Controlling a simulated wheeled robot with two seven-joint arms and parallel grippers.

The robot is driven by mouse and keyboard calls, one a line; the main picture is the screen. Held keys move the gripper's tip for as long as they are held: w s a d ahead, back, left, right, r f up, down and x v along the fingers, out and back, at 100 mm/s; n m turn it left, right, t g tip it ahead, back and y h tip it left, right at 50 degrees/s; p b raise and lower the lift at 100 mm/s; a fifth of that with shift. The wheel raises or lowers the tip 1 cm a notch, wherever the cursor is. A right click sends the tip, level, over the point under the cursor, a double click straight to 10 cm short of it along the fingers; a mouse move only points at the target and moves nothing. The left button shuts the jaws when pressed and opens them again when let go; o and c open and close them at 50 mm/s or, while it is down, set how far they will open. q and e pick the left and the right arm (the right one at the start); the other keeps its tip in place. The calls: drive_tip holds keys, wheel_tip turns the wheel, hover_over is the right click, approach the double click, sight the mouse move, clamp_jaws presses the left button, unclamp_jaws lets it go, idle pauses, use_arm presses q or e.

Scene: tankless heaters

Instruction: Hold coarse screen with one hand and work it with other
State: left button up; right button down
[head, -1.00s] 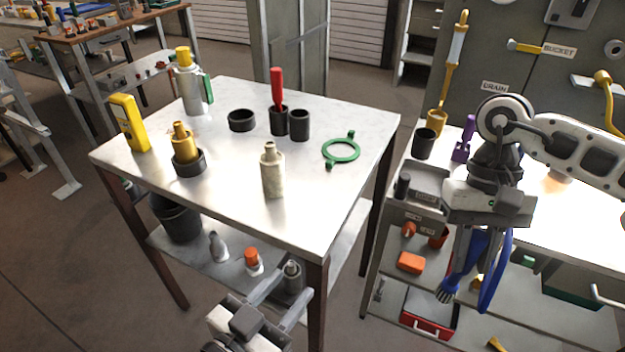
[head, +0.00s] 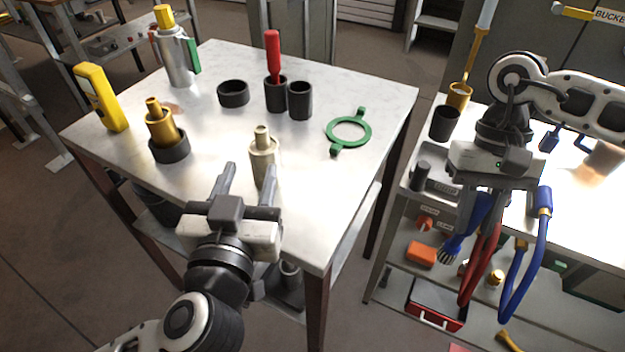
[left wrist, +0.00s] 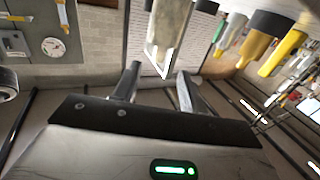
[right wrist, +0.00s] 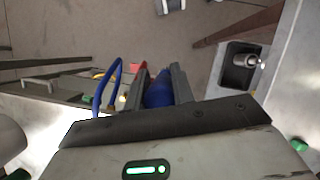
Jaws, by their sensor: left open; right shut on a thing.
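A pale beige metal cylinder with a narrow neck (head: 263,160), perhaps the coarse screen, stands upright near the front of the white-topped table (head: 325,195). My left gripper (head: 249,176) is open with its fingers pointing at it. In the left wrist view the cylinder (left wrist: 168,28) is ahead of the fingertips; I cannot tell if it touches them. My right gripper (right wrist: 160,78) is shut on a blue brush (right wrist: 157,92). In the head view the brush (head: 452,247) hangs bristles down below the right wrist, in front of the right-hand bench; its grip is partly hidden.
The white table also bears a gold fitting in a black cup (head: 163,125), a yellow meter (head: 101,97), a grey-yellow bottle (head: 175,60), black cups (head: 300,100), a red-handled tool (head: 273,55) and a green ring (head: 330,132). Red and blue hoses (head: 538,250) hang by the right-hand bench.

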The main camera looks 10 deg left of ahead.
sight(261, 141)
use_arm(q)
drive_tip(key=w, duration=0.9)
drive_tip(key=shift+w+a, duration=0.15)
drive_tip(key=shift+a, duration=0.05)
clamp_jaws()
